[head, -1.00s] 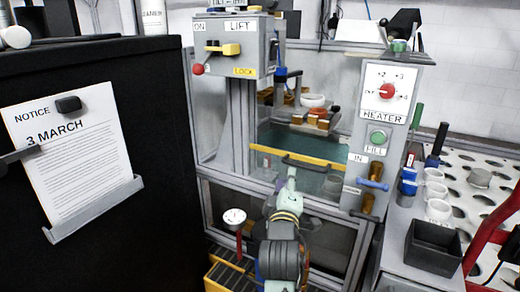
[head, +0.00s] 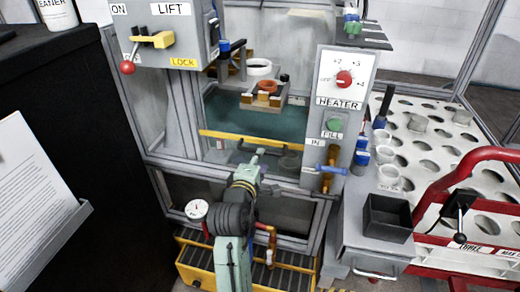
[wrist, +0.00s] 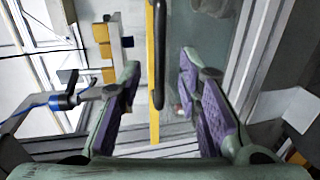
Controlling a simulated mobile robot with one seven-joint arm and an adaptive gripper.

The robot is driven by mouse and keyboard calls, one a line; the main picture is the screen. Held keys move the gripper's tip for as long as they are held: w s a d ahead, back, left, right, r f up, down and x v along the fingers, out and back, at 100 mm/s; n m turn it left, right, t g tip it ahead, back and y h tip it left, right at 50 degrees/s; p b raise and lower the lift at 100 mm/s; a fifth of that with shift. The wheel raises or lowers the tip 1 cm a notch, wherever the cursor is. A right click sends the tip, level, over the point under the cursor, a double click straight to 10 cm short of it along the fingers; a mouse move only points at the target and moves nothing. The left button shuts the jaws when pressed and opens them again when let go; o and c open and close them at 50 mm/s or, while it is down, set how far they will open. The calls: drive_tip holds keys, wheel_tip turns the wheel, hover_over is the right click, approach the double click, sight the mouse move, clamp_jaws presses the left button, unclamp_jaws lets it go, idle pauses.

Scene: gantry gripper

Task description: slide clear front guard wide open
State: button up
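The clear front guard (head: 225,158) closes the lower part of the tank opening, with a yellow strip (head: 255,140) along its upper edge. A dark bar handle (head: 262,150) is fixed just below the strip. My gripper (head: 254,161) is just in front of the guard, near the handle. In the wrist view my gripper (wrist: 158,75) is open, its purple-padded fingers on either side of the black handle (wrist: 158,55) and yellow strip (wrist: 153,75). The handle lies ahead between the fingers; I cannot tell whether it is within their reach. No contact shows.
The lift box (head: 165,30) with its red-knobbed lever overhangs at upper left. The heater panel (head: 343,90) stands right of the opening, with a blue-handled valve (head: 326,169) low on it. A black cabinet (head: 60,110) stands left. A perforated white table (head: 430,140) is at right.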

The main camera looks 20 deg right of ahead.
drive_tip(key=x, duration=0.6)
drive_tip(key=shift+p, duration=0.3)
drive_tip(key=shift+c, duration=0.2)
clamp_jaws()
idle(0.3)
